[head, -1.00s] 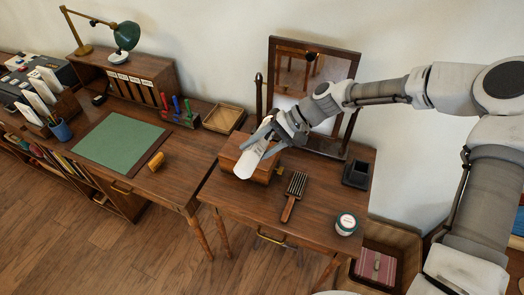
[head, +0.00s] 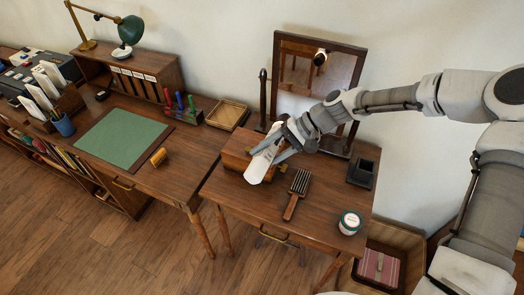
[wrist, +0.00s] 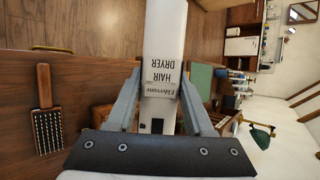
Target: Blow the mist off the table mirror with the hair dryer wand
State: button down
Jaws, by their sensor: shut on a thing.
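The table mirror (head: 341,68) stands upright in a dark wooden frame at the back of the small table (head: 240,202). Its glass reflects the room and part of my arm; I cannot tell from here how much mist is on it. My gripper (head: 272,148) is shut on the white hair dryer wand (head: 259,166), over the wooden box (head: 236,148) in front of the mirror. The wand slants down to the lower left in the head view, its free end away from the mirror. In the wrist view, the wand (wrist: 163,40) with its "HAIR DRYER" label sits between the fingers.
A hairbrush (head: 296,195) lies on the table, right of the wand. A desk with a green mat (head: 124,138) adjoins at left.

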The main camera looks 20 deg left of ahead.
aim_at(261, 168)
jog(key=shift+s+d+f+b, duration=0.1)
jog(key=shift+d+f+b, duration=0.55)
jog(key=shift+d+f, duration=0.7)
jog(key=shift+f, duration=0.1)
jog(key=shift+d+p, duration=0.55)
jog(key=shift+d, duration=1.8)
jog(key=a+b, duration=0.1)
jog(key=a, duration=0.9)
jog(key=shift+w+b, duration=0.2)
jog(key=shift+b, duration=0.2)
jog(key=shift+s+d+r+p, duration=0.1)
jog(key=shift+d+r+p, duration=1.15)
jog(key=shift+r, duration=0.3)
jog(key=shift+s+d+r+p, duration=0.1)
jog(key=shift+d+r+p, duration=1.15)
jog(key=shift+r, duration=0.25)
jog(key=shift+s+a, duration=0.2)
jog(key=shift+s, duration=2.3)
